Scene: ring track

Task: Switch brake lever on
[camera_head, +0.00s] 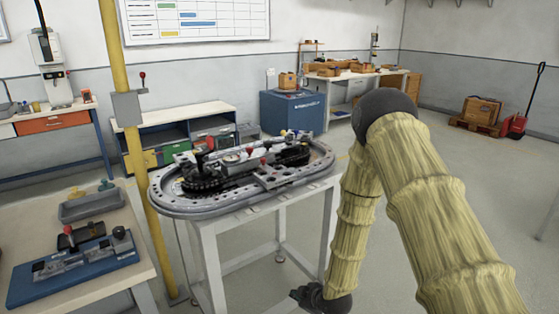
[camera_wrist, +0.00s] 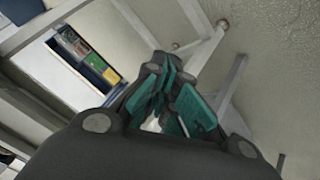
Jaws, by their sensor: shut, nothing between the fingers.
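No lever is labelled, so I cannot tell which is the brake lever. A lever with a red knob (camera_head: 142,76) stands upright on a grey box (camera_head: 127,106) on the yellow pole. A larger red-knobbed lever (camera_head: 210,144) rises from the dark mechanism on the oval ring track (camera_head: 175,207), with smaller red knobs nearby. No lever shows in the wrist view.
The white stand (camera_head: 210,262) carries the track. The yellow pole (camera_head: 116,55) rises close to its left. Open floor (camera_head: 465,175) lies to the right.

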